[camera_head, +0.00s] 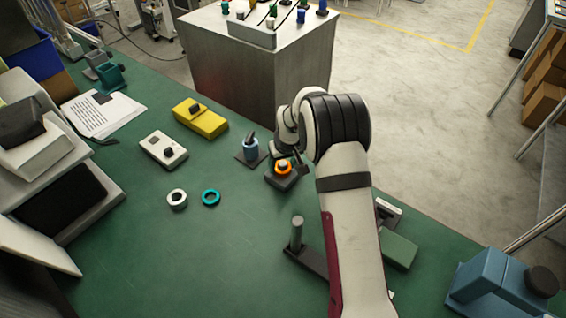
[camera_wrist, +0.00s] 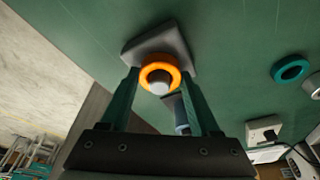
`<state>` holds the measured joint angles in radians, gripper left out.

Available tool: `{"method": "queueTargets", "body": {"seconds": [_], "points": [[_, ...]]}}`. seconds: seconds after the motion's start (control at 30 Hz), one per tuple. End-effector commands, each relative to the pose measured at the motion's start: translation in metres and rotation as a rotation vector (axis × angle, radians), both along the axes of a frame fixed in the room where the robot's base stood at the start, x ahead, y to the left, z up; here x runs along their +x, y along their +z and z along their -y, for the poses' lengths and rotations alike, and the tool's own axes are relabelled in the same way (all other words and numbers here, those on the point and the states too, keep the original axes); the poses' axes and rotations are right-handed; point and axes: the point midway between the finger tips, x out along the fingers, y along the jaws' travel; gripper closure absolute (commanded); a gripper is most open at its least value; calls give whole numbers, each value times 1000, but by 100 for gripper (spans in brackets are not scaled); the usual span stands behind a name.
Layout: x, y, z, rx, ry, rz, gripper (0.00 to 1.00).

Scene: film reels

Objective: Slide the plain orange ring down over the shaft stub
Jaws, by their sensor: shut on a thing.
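The plain orange ring (camera_head: 283,170) is around a short grey stub (camera_wrist: 159,88) on a dark square block (camera_head: 281,182). In the wrist view the orange ring (camera_wrist: 146,74) sits between my fingertips and the stub's rounded end shows through it. The block (camera_wrist: 150,43) lies behind the ring there. My gripper (camera_wrist: 161,76) is shut on the ring, one finger on each side. In the head view my arm hides part of my gripper. How far down the stub the ring sits is hard to tell.
A white ring (camera_head: 176,199) and a teal ring (camera_head: 211,198) lie on the green bench. A grey post (camera_head: 296,235) on a dark base stands nearer.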

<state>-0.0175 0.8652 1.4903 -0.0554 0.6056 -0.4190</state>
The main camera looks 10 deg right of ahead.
Motion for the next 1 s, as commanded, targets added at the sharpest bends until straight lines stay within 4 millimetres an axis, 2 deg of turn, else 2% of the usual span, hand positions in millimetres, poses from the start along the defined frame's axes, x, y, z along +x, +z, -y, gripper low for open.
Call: {"method": "queueTargets", "body": {"seconds": [0.17, 0.2, 0.23, 0.53, 1.0], "points": [[0, -4, 0, 0, 0, 0, 95], [0, -3, 0, 0, 0, 1, 30], [0, -3, 0, 0, 0, 1, 25], [0, -2, 0, 0, 0, 0, 25], [-13, 48, 3, -1, 0, 2, 25]]}}
